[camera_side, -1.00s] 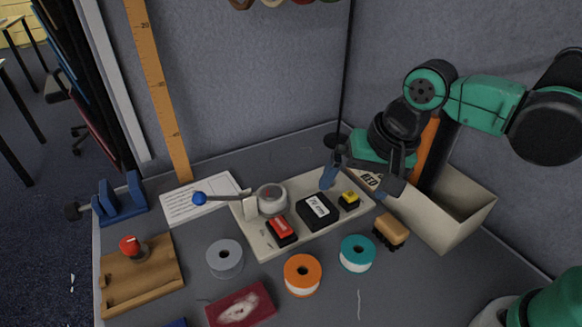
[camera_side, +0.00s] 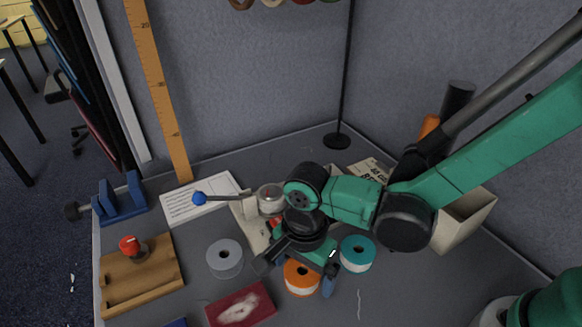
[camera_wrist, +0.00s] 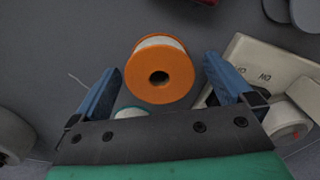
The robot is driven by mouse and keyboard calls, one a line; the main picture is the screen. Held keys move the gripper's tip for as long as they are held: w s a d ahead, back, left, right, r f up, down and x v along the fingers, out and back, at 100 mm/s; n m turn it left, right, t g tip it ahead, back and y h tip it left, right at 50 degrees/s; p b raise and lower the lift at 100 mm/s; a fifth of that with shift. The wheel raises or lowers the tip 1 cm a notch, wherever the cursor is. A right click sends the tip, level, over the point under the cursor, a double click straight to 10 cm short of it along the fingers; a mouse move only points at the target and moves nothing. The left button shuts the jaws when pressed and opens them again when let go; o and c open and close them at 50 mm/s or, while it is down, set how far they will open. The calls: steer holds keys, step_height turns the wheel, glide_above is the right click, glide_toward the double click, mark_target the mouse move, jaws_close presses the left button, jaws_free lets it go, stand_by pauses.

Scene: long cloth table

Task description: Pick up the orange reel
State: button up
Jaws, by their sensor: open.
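The orange reel (camera_side: 302,278) stands on the grey table, its far side partly covered by my gripper in the side view. In the wrist view the orange reel (camera_wrist: 160,72) lies ahead of and between the two blue fingers, its centre hole facing the camera. My gripper (camera_wrist: 168,82) is open and empty, with a finger to either side of the reel's near part. In the side view my gripper (camera_side: 294,279) is low over the reel. I cannot tell whether a finger touches it.
A teal reel (camera_side: 357,253) stands close to the right and a grey reel (camera_side: 225,258) to the left.

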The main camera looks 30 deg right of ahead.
steer(key=shift+f, duration=0.25)
steer(key=c, duration=1.3)
